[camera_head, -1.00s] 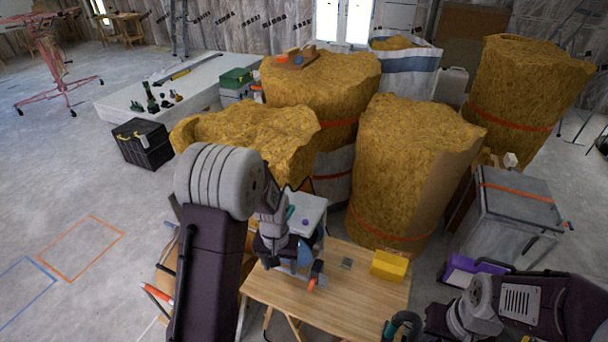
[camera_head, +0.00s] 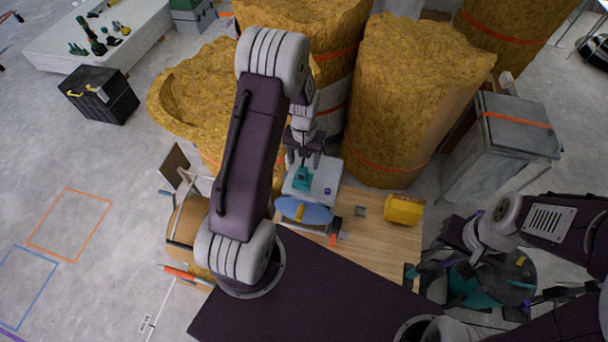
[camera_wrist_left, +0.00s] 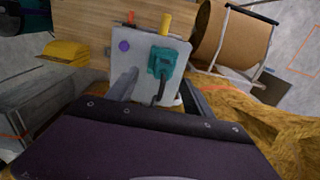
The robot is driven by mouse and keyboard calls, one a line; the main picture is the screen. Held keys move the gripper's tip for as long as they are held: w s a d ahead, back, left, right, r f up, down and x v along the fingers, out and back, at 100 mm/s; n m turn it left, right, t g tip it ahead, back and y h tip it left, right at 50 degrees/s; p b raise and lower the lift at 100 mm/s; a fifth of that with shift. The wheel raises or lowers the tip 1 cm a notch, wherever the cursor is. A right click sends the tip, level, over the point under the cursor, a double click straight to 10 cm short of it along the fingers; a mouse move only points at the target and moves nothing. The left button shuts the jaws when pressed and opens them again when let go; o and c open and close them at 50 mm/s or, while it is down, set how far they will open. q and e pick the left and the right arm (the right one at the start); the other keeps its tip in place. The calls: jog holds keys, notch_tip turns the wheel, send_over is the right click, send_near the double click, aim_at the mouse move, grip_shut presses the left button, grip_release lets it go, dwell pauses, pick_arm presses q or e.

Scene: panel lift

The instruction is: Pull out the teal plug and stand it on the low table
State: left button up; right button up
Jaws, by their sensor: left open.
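The teal plug (camera_head: 303,176) sits on a light grey panel (camera_head: 326,178) at the table's far left; it also shows in the left wrist view (camera_wrist_left: 161,62), with a dark cable on its near side. My left gripper (camera_head: 304,156) is open just behind the plug. In the left wrist view its two fingers (camera_wrist_left: 160,95) spread on either side of the cable, short of the plug's body; I cannot tell whether they touch it. The low wooden table (camera_head: 378,238) lies below. My right arm (camera_head: 545,220) is at the right; its gripper is not clear against dark things there.
A purple knob (camera_head: 327,191) is on the panel beside the plug. A blue disc (camera_head: 300,210) lies in front. A yellow block (camera_head: 403,209) stands at the table's right. Large straw-coloured rolls (camera_head: 410,100) stand close behind.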

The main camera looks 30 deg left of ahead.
aim_at(302, 169)
pick_arm(q)
jog(key=shift+w+a+f, duration=0.1)
jog(key=shift+f, duration=0.1)
jog(key=f+b, duration=0.1)
jog(key=a+f+b, duration=0.1)
jog(key=shift+w+f, duration=0.15)
jog(key=shift+f, duration=0.2)
jog(key=f+b, duration=0.1)
jog(key=f, duration=0.1)
jog(key=f+b, duration=0.1)
jog(key=b, duration=0.1)
jog(key=f+b, duration=0.2)
jog(key=shift+d+f, duration=0.25)
jog(key=shift+f, duration=0.1)
jog(key=shift+a+f, duration=0.15)
jog(key=shift+f, duration=0.2)
pick_arm(e)
notch_tip(302, 169, down, 7)
jog(key=a, duration=0.1)
jog(key=shift+w, duration=0.25)
pick_arm(q)
jog(key=shift+r, duration=0.15)
pick_arm(e)
jog(key=shift+s+d, duration=0.1)
jog(key=shift+r, duration=0.1)
